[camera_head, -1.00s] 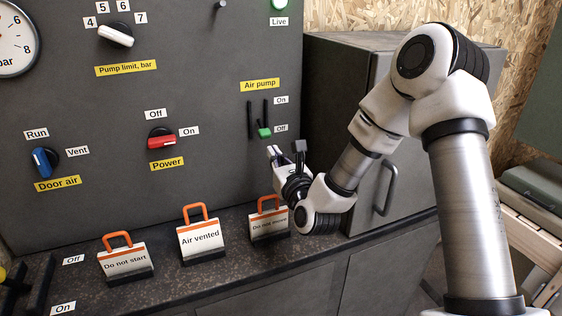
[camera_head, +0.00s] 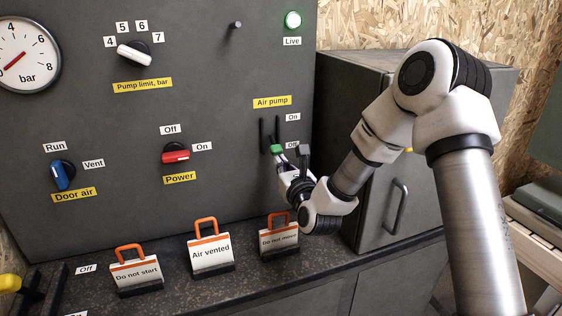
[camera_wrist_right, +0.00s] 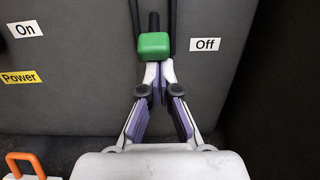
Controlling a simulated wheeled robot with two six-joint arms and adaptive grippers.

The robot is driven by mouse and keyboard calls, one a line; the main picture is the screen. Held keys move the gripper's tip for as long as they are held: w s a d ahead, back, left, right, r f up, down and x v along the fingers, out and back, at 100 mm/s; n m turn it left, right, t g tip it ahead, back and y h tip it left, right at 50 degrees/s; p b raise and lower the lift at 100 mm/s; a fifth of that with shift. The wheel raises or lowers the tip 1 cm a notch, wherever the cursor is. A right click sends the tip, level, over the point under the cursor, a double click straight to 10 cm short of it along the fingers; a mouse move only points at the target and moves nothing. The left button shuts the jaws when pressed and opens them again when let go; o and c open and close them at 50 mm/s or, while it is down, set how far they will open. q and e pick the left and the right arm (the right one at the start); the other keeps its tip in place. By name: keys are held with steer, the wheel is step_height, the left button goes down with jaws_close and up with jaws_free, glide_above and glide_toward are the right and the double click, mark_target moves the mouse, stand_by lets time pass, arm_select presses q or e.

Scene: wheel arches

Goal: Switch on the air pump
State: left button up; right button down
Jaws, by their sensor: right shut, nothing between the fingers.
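The air pump switch is a lever with a green knob (camera_head: 277,149), set between two upright black guide bars. The yellow "Air pump" label (camera_head: 272,102) is above it. The knob sits low, level with the "Off" label (camera_head: 291,145) and below the "On" label (camera_head: 293,117). My right gripper (camera_head: 281,168) is at the panel just under the knob. In the right wrist view the shut fingertips (camera_wrist_right: 153,72) meet right below the green knob (camera_wrist_right: 153,45), empty. I cannot tell whether they touch it. My left gripper is not in view.
Standing signs "Do not move" (camera_head: 279,240), "Air vented" (camera_head: 210,250) and "Do not start" (camera_head: 136,273) line the ledge below. The red power knob (camera_head: 175,156) points to "On". The green "Live" lamp (camera_head: 293,20) is lit. A grey cabinet (camera_head: 350,100) stands right of the panel.

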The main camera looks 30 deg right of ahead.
mark_target(279, 149)
steer(key=shift+r, duration=0.15)
steer(key=r+g+p, duration=0.1)
steer(key=p, duration=0.3)
steer(key=r+g+y+p, duration=0.1)
steer(key=r+g+p, duration=0.1)
steer(key=p, duration=0.2)
steer(key=s+r+g+p, duration=0.1)
steer(key=r+g+p, duration=0.1)
steer(key=p, duration=0.2)
steer(key=shift+a, duration=0.15)
steer(key=g+p, duration=0.2)
steer(key=p, duration=0.1)
steer(key=g+y+p, duration=0.1)
steer(key=shift+s+r+p, duration=0.25)
steer(key=shift+r+p, duration=0.05)
steer(key=shift+f+b, duration=0.4)
steer(key=shift+w, duration=0.1)
